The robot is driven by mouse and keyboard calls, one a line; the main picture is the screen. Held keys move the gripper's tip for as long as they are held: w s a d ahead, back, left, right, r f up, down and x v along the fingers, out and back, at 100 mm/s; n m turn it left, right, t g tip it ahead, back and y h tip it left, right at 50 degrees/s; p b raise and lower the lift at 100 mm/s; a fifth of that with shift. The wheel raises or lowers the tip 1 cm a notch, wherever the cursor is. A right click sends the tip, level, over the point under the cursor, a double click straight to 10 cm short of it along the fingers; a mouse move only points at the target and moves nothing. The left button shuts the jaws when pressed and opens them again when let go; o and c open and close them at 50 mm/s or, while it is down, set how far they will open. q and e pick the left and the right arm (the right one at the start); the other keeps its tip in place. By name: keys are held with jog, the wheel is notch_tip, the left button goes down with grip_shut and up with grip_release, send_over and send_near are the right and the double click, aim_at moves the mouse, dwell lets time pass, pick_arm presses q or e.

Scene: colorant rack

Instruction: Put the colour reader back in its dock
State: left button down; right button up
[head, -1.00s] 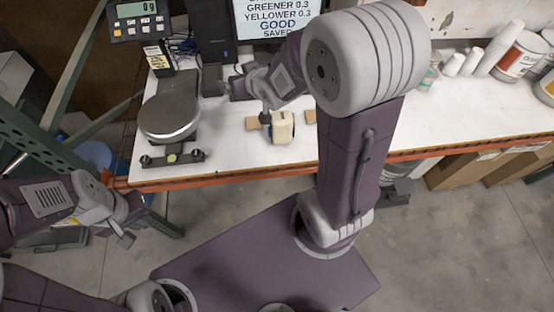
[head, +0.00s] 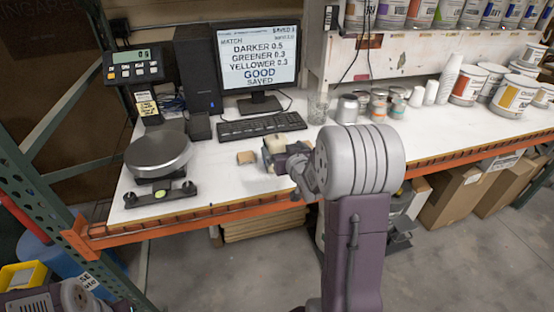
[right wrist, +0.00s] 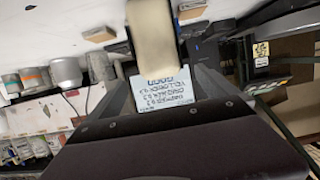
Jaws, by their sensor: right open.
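A cream block-shaped thing (head: 274,145), which looks like the colour reader, stands on the white bench in front of the keyboard. In the right wrist view it (right wrist: 153,38) shows large, between or just beyond the open fingers. My right gripper (head: 275,158) is open right at it in the head view; I cannot tell whether it touches. A small black box (head: 200,126) between scale and keyboard may be the dock; I cannot tell. My left gripper (head: 118,305) is mostly cut off at the bottom left edge.
A scale (head: 158,152) with its black levelling bar (head: 160,194) stands left. A tan block (head: 246,157) lies beside the cream thing. The keyboard (head: 262,125) and monitor (head: 258,58) are behind. Cans and cups (head: 380,105) stand right. An orange beam (head: 200,217) edges the bench.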

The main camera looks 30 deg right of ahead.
aim_at(276, 139)
jog(key=x, duration=0.2)
jog(key=shift+w, duration=0.4)
jog(key=shift+w+d+f, duration=0.1)
jog(key=shift+w+f, duration=0.1)
jog(key=shift+w, duration=0.1)
jog(key=p+x, duration=0.1)
jog(key=x, duration=0.2)
jog(key=shift+w, duration=0.4)
jog(key=shift+w+d+f, duration=0.15)
jog(key=shift+w+f, duration=0.05)
jog(key=shift+w, duration=0.25)
jog(key=shift+s+r, duration=0.1)
jog(key=shift+s, duration=0.05)
jog(key=c, duration=0.9)
grip_shut()
jog(key=shift+r, duration=0.15)
